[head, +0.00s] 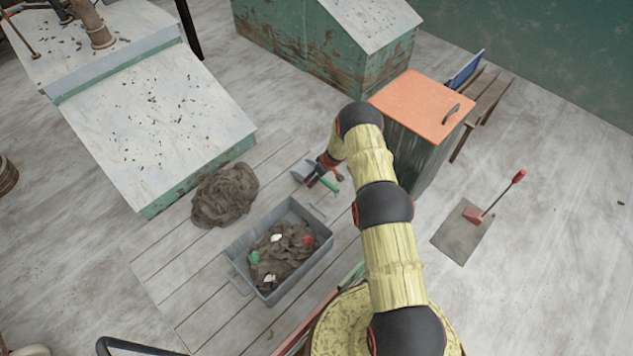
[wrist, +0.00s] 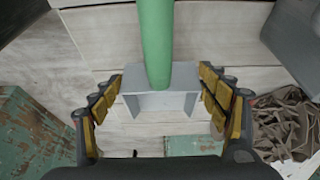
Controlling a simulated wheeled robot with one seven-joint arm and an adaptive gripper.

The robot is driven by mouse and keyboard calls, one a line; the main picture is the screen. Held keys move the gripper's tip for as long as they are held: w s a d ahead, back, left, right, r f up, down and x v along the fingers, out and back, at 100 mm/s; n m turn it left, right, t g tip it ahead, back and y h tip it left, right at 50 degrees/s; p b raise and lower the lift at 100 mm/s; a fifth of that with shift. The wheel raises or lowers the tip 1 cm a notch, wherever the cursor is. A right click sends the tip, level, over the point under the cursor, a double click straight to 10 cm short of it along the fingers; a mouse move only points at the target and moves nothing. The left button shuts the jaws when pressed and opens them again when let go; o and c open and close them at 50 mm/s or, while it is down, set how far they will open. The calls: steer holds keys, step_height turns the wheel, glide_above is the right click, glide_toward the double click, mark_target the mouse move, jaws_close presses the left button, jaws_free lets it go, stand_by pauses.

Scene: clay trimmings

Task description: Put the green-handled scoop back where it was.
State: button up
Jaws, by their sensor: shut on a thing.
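The green-handled scoop has a grey pan (head: 303,172) and a green handle (head: 330,185) in the head view. My gripper (head: 322,174) is shut on it, left of the orange-lidded bin and beyond the grey tub. In the wrist view the green handle (wrist: 156,40) runs up from the grey pan (wrist: 160,104), between the yellow-padded fingers of my gripper (wrist: 165,88). The exact contact is unclear. I cannot tell the scoop's height above the planks.
A grey tub (head: 236,252) holds brown trimmings with red, green and white bits. A brown heap (head: 225,195) lies left of it. The orange-lidded bin (head: 420,100) stands right of my gripper.

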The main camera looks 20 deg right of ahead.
steer(key=shift+w+d+f, duration=0.15)
steer(key=shift+w+f, duration=0.45)
steer(key=shift+f, duration=0.05)
steer(key=shift+w+f+b, duration=0.1)
steer(key=shift+f+b, duration=1.2)
steer(key=shift+f, duration=0.3)
steer(key=shift+f, duration=0.15)
steer(key=o, duration=1.3)
